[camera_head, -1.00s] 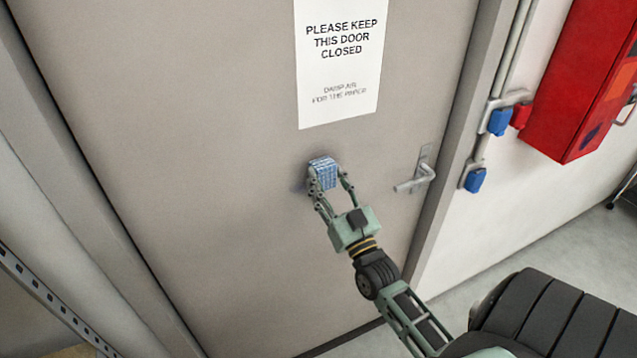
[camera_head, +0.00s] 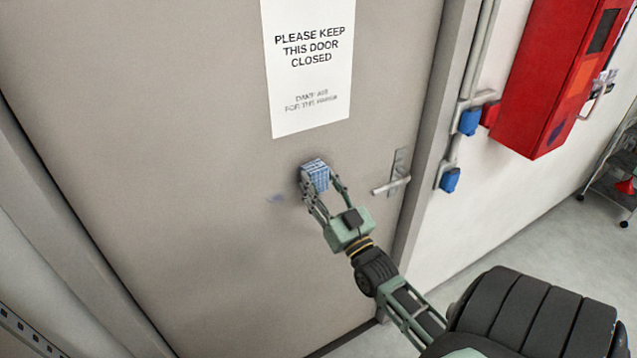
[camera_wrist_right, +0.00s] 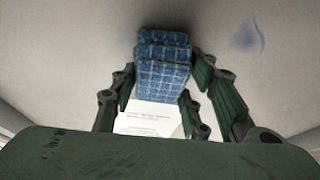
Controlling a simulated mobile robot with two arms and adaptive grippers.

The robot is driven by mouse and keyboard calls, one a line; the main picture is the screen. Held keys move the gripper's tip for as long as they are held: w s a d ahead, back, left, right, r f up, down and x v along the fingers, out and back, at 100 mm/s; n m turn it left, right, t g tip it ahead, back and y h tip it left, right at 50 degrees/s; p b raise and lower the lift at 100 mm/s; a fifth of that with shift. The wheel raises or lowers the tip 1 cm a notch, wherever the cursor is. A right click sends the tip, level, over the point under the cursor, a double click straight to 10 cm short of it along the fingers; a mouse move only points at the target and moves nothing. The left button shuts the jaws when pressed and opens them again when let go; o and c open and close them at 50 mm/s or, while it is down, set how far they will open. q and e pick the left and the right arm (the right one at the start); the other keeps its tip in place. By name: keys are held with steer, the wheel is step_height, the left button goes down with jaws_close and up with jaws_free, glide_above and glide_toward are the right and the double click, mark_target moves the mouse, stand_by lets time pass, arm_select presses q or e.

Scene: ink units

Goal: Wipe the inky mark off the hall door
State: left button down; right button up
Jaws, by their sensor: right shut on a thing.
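The grey hall door (camera_head: 180,120) fills much of the head view. A faint bluish ink mark (camera_head: 277,198) is on it, left of my right gripper. In the right wrist view the mark (camera_wrist_right: 248,38) is a pale blue-violet smear at the upper right. My right gripper (camera_head: 318,190) is shut on a folded blue checked cloth (camera_head: 316,174). The cloth (camera_wrist_right: 163,65) shows between the fingers in the wrist view. It is at the door's surface, to the right of the mark; I cannot tell if it touches. My left gripper is not in view.
A white paper notice (camera_head: 308,70) is on the door above the cloth. The lever handle (camera_head: 391,183) sticks out just right of my right gripper. A red wall cabinet (camera_head: 545,85) and blue sockets (camera_head: 450,180) are on the wall at the right. A cart (camera_head: 610,185) stands beyond.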

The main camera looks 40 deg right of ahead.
steer(key=shift+s+a+p, duration=0.2)
steer(key=shift+s+p, duration=0.1)
steer(key=shift+s, duration=0.65)
steer(key=shift+s+a+p, duration=0.25)
steer(key=shift+s+p, duration=0.05)
steer(key=shift+s, duration=0.6)
steer(key=shift+s+a+p, duration=0.2)
steer(key=shift+s+p, duration=0.1)
steer(key=shift+s, duration=0.65)
steer(key=s, duration=0.1)
steer(key=s+p, duration=0.1)
steer(key=s, duration=0.1)
steer(key=shift+a, duration=0.4)
steer(key=shift+w, duration=0.1)
